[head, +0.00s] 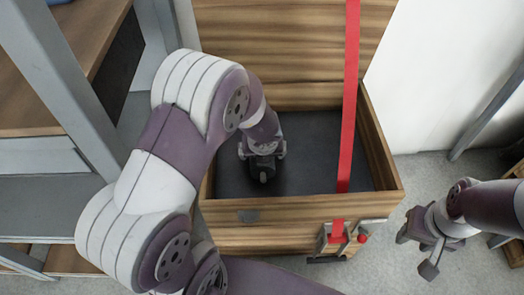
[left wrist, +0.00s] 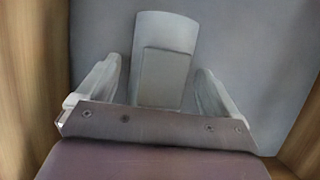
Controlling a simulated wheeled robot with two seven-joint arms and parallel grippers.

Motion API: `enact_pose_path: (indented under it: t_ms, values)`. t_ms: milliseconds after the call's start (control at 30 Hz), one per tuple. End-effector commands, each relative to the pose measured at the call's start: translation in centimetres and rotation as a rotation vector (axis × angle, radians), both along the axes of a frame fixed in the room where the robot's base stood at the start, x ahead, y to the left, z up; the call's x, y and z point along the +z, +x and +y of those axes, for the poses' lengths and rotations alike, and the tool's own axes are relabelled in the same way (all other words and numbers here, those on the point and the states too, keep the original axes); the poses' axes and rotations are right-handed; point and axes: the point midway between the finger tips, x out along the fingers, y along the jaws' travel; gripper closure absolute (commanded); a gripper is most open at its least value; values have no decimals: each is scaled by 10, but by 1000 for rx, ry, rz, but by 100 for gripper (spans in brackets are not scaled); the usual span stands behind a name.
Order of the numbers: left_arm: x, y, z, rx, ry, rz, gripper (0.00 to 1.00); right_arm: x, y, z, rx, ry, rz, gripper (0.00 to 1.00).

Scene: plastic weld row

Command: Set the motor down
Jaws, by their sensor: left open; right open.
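The motor, a grey rounded body with a darker box on its side, shows in the left wrist view (left wrist: 166,30) and as a small dark shape in the head view (head: 263,174). It is inside the wooden chest (head: 290,238) and appears to rest on the dark floor. My left gripper (head: 261,154) reaches down into the chest over the motor. Its fingers, also in the left wrist view (left wrist: 158,78), are open on either side of the motor, with visible gaps. My right gripper (head: 416,254) is open and empty, outside the chest at the right.
The chest's lid (head: 280,40) stands open at the back. A red strap (head: 348,100) runs down across the chest to a latch (head: 338,240) on the front wall. Grey metal shelving (head: 60,75) stands close at the left. The chest floor right of the motor is clear.

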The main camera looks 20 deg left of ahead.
Motion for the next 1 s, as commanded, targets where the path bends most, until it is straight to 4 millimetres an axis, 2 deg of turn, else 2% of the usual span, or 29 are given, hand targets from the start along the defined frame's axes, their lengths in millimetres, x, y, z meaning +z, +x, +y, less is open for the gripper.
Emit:
enact_pose_path:
  t_ms: [33,200,333,467,567,667,767,900,1000]
  values:
    - [23,-4,-2,-3,0,-2,6,19,0,0,0,0,-1,57]
    - [67,-20,-10,-2,1,-1,6,49,0,0,0,0,-1,57]
    - [88,-30,-15,-1,0,-1,6,63,0,0,0,0,-1,57]
    - [98,-34,-17,-17,5,-2,6,68,0,0,0,0,-1,57]
    - [107,-28,-19,-196,59,-16,6,68,0,0,0,0,0,57]
    - [123,-17,-27,-630,197,-39,6,67,0,0,0,0,0,57]
    - [140,-17,-44,-1211,386,-47,6,67,0,0,0,0,0,57]
    - [149,-47,-62,-2036,644,-13,6,67,0,0,0,0,0,57]
    - [150,-78,-59,-2581,787,38,6,67,0,0,0,0,0,57]
